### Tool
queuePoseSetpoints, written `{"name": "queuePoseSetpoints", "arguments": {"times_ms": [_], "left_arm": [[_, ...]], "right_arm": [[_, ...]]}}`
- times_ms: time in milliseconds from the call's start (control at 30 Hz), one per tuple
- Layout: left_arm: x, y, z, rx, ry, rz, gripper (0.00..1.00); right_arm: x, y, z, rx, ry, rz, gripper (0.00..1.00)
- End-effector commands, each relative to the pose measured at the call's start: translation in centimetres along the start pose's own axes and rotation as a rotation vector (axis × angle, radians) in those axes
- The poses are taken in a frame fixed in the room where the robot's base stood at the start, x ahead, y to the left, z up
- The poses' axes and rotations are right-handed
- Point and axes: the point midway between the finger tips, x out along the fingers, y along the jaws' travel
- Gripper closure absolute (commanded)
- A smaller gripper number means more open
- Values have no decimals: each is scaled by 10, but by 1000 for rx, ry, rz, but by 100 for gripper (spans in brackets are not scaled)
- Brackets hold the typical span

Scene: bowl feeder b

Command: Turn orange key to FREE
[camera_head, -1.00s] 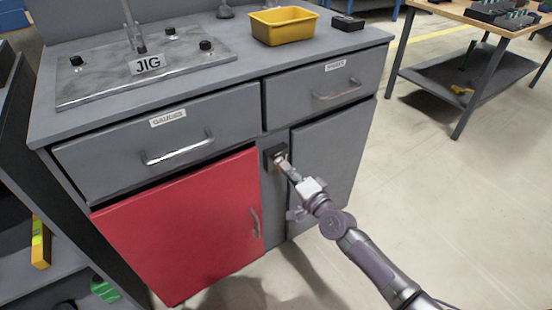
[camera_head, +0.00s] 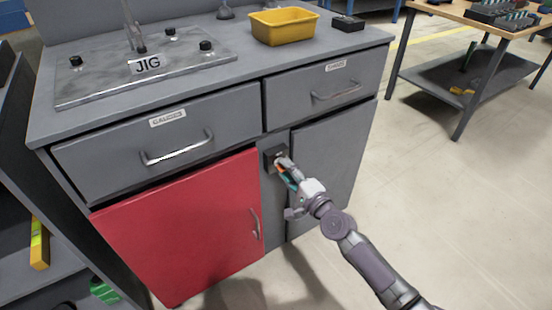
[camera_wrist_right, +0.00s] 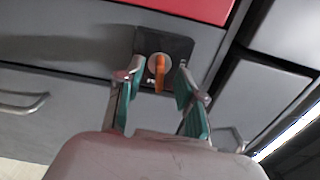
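The orange key (camera_wrist_right: 159,78) sits in a round pale lock on a dark square switch plate (camera_wrist_right: 178,46). In the wrist view its handle points roughly straight down the picture. The plate (camera_head: 269,157) also shows in the head view, on the cabinet post between the two doors. My right gripper (camera_wrist_right: 158,72) has its teal-padded fingers apart, one on each side of the key, with a gap to each side. In the head view my right gripper (camera_head: 284,168) is in front of the plate and hides part of it. Lettering on the plate is unreadable. My left gripper is not in view.
The red door (camera_head: 180,225) is left of the lock and a grey door (camera_head: 325,165) is right. Drawers with bar handles (camera_head: 178,150) are above. A yellow bin (camera_head: 284,27) and a JIG plate (camera_head: 95,84) are on top.

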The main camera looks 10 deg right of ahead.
Motion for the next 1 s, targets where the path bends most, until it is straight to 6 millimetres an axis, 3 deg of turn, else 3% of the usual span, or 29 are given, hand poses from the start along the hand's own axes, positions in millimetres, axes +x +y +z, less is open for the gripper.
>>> {"name": "queuePoseSetpoints", "arguments": {"times_ms": [600, 1000], "left_arm": [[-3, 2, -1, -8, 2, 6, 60], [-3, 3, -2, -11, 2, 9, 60]], "right_arm": [[-61, 1, -1, -2, 1, 2, 63], [-68, 0, 0, -1, 1, 0, 63]]}}
